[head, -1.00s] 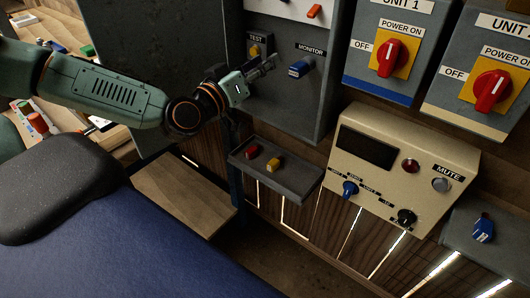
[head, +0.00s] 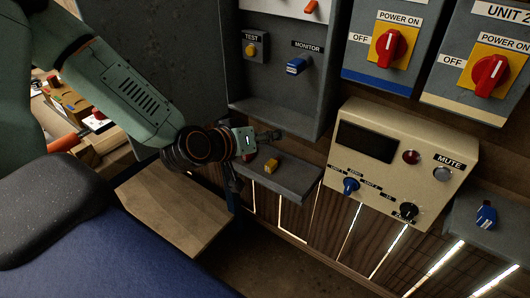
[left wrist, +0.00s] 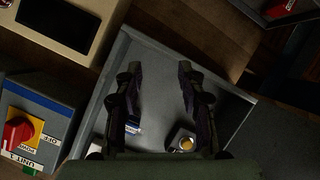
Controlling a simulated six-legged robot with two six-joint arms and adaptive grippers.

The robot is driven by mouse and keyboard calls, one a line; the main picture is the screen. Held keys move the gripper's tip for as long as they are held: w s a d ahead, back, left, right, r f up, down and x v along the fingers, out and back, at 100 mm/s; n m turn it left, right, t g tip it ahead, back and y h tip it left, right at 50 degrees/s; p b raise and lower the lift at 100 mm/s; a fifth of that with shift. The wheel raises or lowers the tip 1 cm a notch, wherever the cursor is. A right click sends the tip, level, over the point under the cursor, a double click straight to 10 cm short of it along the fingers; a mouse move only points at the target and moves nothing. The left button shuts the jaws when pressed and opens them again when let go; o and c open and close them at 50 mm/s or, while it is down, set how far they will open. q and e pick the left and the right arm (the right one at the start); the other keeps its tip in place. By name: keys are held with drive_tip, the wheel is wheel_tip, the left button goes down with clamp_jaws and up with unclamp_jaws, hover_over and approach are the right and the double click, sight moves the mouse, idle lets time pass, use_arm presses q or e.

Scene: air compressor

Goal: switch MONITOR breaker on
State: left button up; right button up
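The blue MONITOR breaker (head: 298,66) sits under its label on the grey wall panel (head: 285,112) in the head view. In the left wrist view, the blue breaker (left wrist: 133,128) shows partly behind one finger. My left gripper (head: 266,142) is below the MONITOR breaker, in front of the small shelf and apart from the breaker. In the left wrist view its two fingers (left wrist: 158,75) are spread with nothing between them. I cannot tell from these frames whether the breaker is on or off. My right gripper is not in view.
A yellow TEST button (head: 252,50) is left of the MONITOR breaker. A grey shelf (head: 295,182) with a yellow block (head: 271,165) lies under the panel. A beige MUTE box (head: 420,165) and red UNIT switches (head: 390,47) are to the right.

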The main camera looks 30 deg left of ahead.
use_arm(q)
drive_tip(key=s+f, duration=0.1)
drive_tip(key=f+g, duration=0.1)
drive_tip(key=shift+s+d+f, duration=0.3)
drive_tip(key=shift+s+d, duration=0.05)
drive_tip(key=shift+d, duration=0.05)
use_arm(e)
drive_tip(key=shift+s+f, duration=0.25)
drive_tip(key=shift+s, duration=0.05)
use_arm(q)
drive_tip(key=shift+w+f, duration=0.1)
drive_tip(key=shift+w, duration=0.05)
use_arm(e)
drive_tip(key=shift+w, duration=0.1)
use_arm(q)
drive_tip(key=s+d+f+m+g+y, duration=0.1)
drive_tip(key=s+d+f+m+g, duration=0.1)
drive_tip(key=s+f+g, duration=0.4)
drive_tip(key=s+d+f+m+g+y, duration=0.1)
drive_tip(key=s+d+f+g, duration=0.3)
drive_tip(key=s+f, duration=1.1)
drive_tip(key=s+g, duration=0.2)
drive_tip(key=s, duration=0.7)
drive_tip(key=shift+s+f+m, duration=0.15)
drive_tip(key=shift+m, duration=0.25)
